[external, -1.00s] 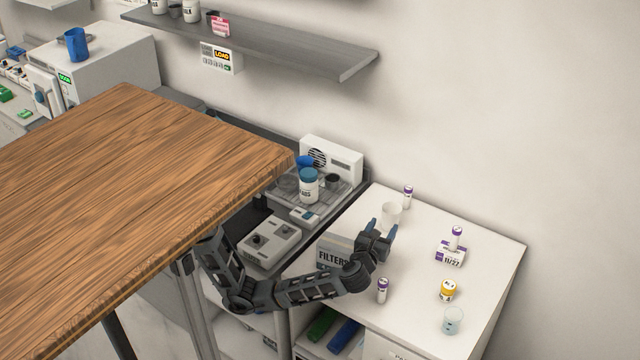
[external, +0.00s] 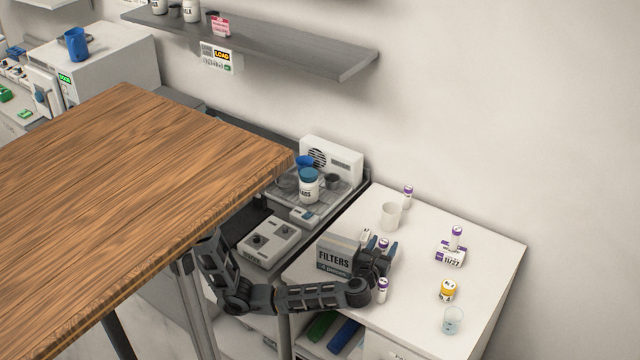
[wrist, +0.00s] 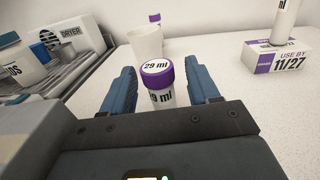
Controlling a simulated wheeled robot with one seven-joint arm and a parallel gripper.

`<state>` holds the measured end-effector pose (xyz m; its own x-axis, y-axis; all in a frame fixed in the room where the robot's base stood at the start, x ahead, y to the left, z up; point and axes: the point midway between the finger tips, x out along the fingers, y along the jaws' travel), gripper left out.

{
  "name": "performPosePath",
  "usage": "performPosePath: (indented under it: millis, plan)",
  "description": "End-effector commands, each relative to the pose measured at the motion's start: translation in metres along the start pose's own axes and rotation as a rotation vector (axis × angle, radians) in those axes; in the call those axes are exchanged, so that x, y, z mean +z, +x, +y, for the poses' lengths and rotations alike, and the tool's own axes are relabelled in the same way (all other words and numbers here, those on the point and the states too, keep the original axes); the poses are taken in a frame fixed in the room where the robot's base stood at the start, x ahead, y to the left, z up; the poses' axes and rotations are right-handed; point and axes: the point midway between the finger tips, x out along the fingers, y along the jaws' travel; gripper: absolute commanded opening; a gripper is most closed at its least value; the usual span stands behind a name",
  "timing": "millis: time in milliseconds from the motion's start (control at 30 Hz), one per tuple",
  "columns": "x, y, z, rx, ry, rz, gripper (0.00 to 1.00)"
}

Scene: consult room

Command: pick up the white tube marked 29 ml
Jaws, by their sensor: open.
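The white tube with a purple cap marked 29 ml (wrist: 159,96) stands upright between my gripper's fingers in the wrist view. In the external view its purple cap (external: 383,243) shows between the fingers, and its lower part is hidden. My gripper (wrist: 162,86) is open, with one blue finger on each side of the tube and a visible gap to each. It also shows in the external view (external: 377,247), low over the white counter.
A FILTERS box (external: 335,257) stands just left of my gripper. A white cup (external: 391,216) stands behind. Similar purple-capped tubes stand at the back (external: 408,195), in front (external: 382,291) and on a USE BY box (external: 449,255). A yellow-capped bottle (external: 447,291) and a glass (external: 453,321) stand right.

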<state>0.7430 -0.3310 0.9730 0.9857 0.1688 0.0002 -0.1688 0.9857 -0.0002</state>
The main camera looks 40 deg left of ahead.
Motion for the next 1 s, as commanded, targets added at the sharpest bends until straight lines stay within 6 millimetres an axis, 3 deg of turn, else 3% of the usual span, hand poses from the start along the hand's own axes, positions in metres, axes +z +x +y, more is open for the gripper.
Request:
performPosePath:
  millis: [233, 767, 1000]
  plan:
    - [0.0000, 0.0013, 0.0002, 0.001, 0.000, 0.000, 0.59]
    - [0.0002, 0.0012, 0.0002, 0.001, 0.000, 0.000, 0.09]
    - [0.0007, 0.0012, 0.0001, 0.001, 0.000, 0.000, 0.07]
